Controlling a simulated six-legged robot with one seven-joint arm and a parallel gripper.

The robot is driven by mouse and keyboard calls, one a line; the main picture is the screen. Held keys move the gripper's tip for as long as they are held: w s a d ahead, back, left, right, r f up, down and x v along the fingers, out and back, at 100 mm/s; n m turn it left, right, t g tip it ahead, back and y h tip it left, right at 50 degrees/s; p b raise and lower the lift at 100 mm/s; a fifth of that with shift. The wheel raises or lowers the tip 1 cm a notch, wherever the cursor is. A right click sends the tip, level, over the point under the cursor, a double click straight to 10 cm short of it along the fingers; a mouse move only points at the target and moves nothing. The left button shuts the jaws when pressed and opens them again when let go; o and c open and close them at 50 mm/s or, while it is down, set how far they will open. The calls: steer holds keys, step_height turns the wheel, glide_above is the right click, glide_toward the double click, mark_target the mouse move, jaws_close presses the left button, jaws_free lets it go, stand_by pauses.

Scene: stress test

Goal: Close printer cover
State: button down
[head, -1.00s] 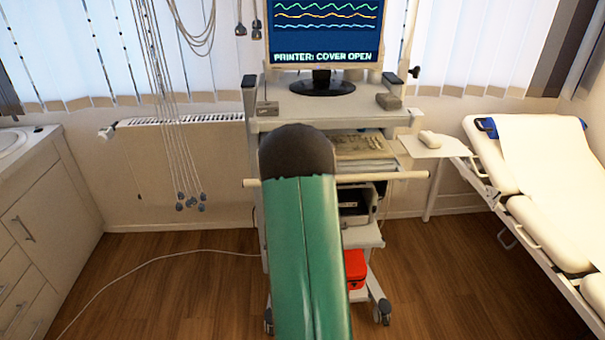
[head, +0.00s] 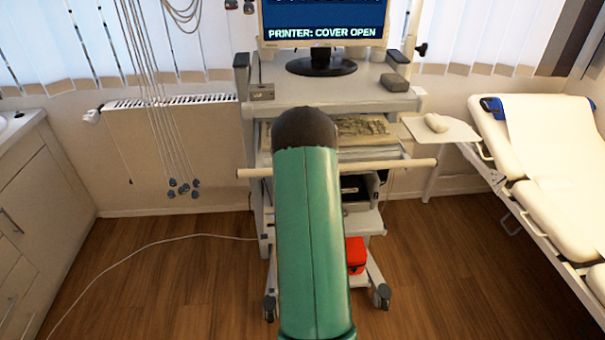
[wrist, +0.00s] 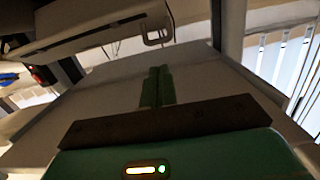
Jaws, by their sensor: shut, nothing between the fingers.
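The monitor (head: 322,22) on the cart reads "PRINTER: COVER OPEN" in the head view. A dark and white device (head: 356,192), perhaps the printer, sits on a lower shelf, partly behind my arm. I cannot make out its cover. My gripper is hidden in the head view behind my green arm. In the wrist view my gripper (wrist: 157,72) shows two green fingers together, shut and empty. They stand out against a broad pale surface (wrist: 200,85) that I cannot identify. Whether they touch it I cannot tell.
The cart's handle bar (head: 405,165) crosses its front. A keyboard (head: 365,127) lies on a shelf above the device, and a red box (head: 355,254) sits low down. A couch (head: 545,165) stands right, cabinets (head: 35,215) left. A white cable (head: 150,245) crosses the wooden floor.

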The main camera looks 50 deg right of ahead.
steer(key=x, duration=0.6)
steer(key=shift+w+d, duration=0.2)
steer(key=shift+d, duration=0.2)
steer(key=shift+a+f, duration=0.1)
steer(key=shift+f, duration=0.1)
